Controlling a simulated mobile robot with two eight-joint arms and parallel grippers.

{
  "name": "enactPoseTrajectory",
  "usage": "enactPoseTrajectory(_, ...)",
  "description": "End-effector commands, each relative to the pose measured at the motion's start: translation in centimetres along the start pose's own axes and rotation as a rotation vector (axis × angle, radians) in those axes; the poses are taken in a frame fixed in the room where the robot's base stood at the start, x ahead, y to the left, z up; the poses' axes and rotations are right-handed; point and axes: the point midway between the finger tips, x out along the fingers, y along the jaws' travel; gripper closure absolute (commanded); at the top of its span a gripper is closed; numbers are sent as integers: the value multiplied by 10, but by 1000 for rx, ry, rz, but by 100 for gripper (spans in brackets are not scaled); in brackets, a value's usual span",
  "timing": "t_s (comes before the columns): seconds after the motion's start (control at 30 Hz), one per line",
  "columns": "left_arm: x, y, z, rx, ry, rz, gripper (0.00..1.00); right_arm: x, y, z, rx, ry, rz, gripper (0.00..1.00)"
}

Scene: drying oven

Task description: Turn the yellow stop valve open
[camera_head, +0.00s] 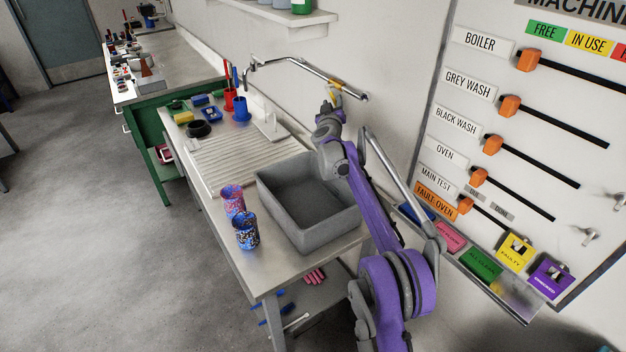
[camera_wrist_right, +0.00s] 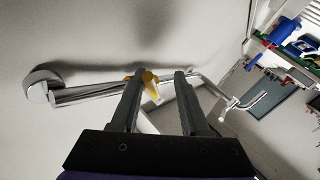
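The yellow stop valve (camera_head: 333,86) is on the chrome wall pipe above the grey sink. In the right wrist view its yellow handle (camera_wrist_right: 151,86) shows between my two fingers, close to the left one, which hides part of it. My right gripper (camera_wrist_right: 160,85) is open, its fingers apart on either side of the handle; I cannot tell whether a finger touches it. In the head view the right gripper (camera_head: 331,98) is small, right at the valve. The chrome pipe (camera_wrist_right: 90,91) runs behind the fingers to a bent spout. My left gripper is not in view.
The grey sink basin (camera_head: 306,240) and ribbed drainboard (camera_head: 240,160) lie below the pipe. Two patterned cups (camera_head: 247,232) stand at the bench's front. A machine board (camera_head: 530,130) hangs to the right of my right arm, and a shelf (camera_head: 262,20) sits above.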

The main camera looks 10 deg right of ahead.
Motion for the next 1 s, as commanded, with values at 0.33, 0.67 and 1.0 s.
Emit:
enactPoseTrajectory(0.33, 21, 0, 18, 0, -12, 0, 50, -56, -3, 5, -1, -2, -3, 56)
enactPoseTrajectory(0.67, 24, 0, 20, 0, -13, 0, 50, -116, -5, -11, 25, 13, -76, 56)
enactPoseTrajectory(1.0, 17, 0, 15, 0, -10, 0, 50, -179, -20, -27, 86, -6, -285, 56)
